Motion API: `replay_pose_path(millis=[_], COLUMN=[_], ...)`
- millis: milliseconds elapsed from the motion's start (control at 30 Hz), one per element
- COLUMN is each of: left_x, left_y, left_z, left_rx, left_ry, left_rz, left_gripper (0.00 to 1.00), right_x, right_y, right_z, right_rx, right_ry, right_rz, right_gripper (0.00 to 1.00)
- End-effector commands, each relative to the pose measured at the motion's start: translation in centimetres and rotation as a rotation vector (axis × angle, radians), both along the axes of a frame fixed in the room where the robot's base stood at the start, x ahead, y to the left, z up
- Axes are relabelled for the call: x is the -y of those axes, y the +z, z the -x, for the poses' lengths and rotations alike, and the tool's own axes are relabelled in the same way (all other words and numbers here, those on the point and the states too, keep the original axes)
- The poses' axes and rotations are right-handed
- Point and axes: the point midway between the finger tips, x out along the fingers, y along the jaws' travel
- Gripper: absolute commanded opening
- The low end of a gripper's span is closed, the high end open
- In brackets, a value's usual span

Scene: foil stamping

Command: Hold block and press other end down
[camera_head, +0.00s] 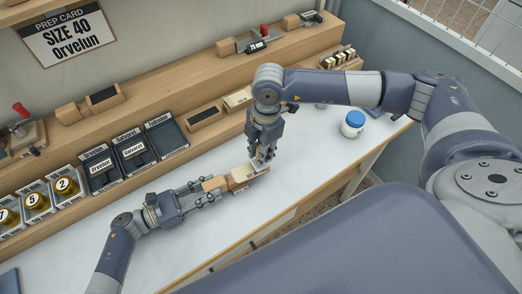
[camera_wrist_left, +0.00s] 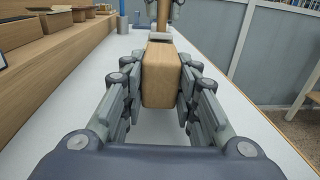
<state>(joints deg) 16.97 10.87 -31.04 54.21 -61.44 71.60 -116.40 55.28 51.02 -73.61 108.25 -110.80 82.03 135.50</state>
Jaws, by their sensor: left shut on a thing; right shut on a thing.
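A wooden block (camera_wrist_left: 161,75) lies lengthwise between the fingers of my left gripper (camera_wrist_left: 160,95), which is shut on it. In the head view the block (camera_head: 214,184) sits low over the white worktop, held by my left gripper (camera_head: 205,191). My right gripper (camera_head: 261,158) points down at the block's far end and is shut on a small piece. That piece is mostly hidden by the fingers; in the left wrist view an upright wooden piece (camera_wrist_left: 163,14) shows there. Whether it touches the block is unclear.
The white worktop (camera_head: 205,240) is clear near its front edge. A white jar with a blue lid (camera_head: 353,123) stands at right. Dark labelled trays (camera_head: 133,149) and numbered boxes (camera_head: 36,203) line the wooden shelf. A card reading "SIZE 40 Orvelun" (camera_head: 67,37) hangs behind.

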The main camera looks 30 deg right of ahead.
Motion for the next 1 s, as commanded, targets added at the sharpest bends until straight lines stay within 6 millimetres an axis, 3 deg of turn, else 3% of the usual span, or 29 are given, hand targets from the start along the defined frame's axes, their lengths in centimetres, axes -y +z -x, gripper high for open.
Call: replay_pose_path(millis=[1000], left_x=[0.00], left_y=[-0.03], left_z=[0.01], left_rx=[0.000], left_ry=[0.000], left_rz=[-0.001], left_gripper=[0.00], right_x=[-0.05], right_y=[-0.56], right_z=[-0.04], right_rx=[0.001], right_ry=[0.000], right_rz=[0.000], right_gripper=[0.00])
